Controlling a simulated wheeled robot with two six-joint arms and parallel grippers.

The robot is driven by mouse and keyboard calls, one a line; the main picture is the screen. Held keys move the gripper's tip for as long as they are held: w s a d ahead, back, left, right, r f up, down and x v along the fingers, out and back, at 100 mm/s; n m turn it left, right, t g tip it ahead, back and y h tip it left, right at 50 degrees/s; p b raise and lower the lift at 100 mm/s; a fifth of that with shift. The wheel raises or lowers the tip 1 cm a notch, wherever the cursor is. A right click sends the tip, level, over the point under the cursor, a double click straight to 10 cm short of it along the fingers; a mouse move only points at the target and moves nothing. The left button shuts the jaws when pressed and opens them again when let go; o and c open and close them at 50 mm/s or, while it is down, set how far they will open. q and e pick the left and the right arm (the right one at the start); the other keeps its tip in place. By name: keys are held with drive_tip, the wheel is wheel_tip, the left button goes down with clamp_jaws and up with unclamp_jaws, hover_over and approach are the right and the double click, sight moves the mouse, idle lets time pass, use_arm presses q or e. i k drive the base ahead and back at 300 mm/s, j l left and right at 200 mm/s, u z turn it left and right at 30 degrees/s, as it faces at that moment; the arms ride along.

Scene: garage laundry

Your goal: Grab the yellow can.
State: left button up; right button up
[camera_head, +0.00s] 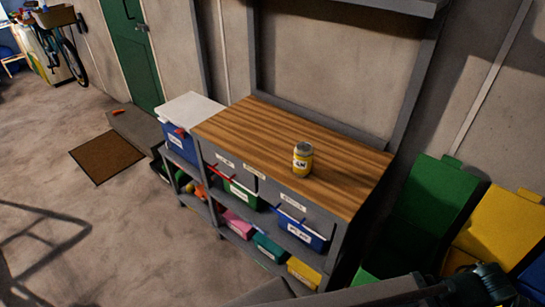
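The yellow can (302,159) stands upright on the wooden top of the workbench (255,135), right of its middle. It has a grey lid and a pale label with dark writing. Nothing touches or covers it. Neither of my grippers shows in the head view. Only dark and grey parts, which look like my own arm, show along the bottom right edge.
The wooden top around the can is clear. Shelves below hold several coloured bins, including a blue bin (300,231). A green bin (437,205) and a yellow bin (500,230) stand right of the bench. Open concrete floor (110,220) lies left.

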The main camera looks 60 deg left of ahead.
sight(303, 154)
drive_tip(key=u, duration=1.9)
